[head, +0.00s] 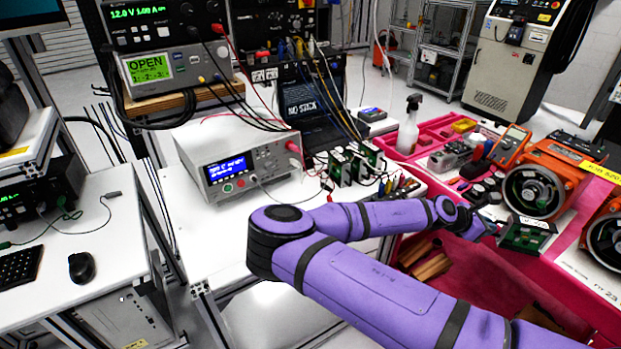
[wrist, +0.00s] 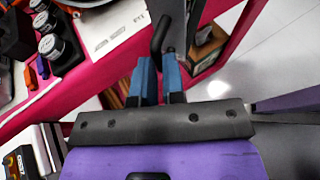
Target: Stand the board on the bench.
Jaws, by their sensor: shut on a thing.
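A green circuit board (head: 527,236) is at the end of my arm on the right of the head view, beside the orange machines. My gripper (head: 494,229) is shut on its left end and holds it over the red cart. In the wrist view my gripper (wrist: 160,72) shows two blue fingers close together, with a dark piece between and beyond the tips; I cannot tell which part of the board it is. The white bench (head: 225,238) is left of the board, partly hidden by my purple arm.
Several green boards (head: 345,168) stand on the bench with wires around them, beside a bench meter (head: 238,165). A spray bottle (head: 409,125) and orange machines (head: 540,180) stand at the red cart. The bench's front left area is clear.

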